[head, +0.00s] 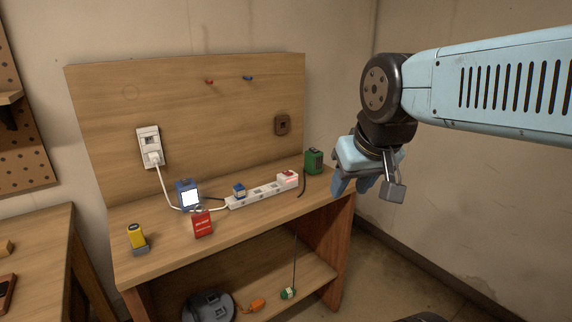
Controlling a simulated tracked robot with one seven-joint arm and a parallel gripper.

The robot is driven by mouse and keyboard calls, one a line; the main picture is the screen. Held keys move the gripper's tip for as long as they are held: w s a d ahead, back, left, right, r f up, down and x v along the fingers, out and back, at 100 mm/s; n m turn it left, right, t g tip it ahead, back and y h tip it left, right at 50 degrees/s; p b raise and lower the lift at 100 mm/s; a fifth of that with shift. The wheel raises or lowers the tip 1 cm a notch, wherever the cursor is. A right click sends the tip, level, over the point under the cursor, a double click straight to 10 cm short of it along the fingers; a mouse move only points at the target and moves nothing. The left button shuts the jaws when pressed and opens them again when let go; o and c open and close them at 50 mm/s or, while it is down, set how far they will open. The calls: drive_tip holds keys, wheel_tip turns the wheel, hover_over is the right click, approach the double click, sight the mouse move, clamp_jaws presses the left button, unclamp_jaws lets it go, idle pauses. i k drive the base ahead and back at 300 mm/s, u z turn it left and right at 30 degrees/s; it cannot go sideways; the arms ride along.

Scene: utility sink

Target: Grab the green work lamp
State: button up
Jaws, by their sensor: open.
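A green boxy device (313,161), which looks like the green work lamp, stands upright at the back right corner of the workbench top (170,257). A dark cord lies beside it near the bench's right edge.
A white power strip (262,193), a blue lamp with a lit panel (188,195), a red box (202,224) and a yellow device (136,236) stand on the bench. A green plug (288,293) lies on the lower shelf. An upright board (200,110) backs the bench.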

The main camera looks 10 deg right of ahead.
sight(313, 162)
drive_tip(key=u, duration=0.1)
drive_tip(key=i, duration=1)
drive_tip(key=z, duration=0.05)
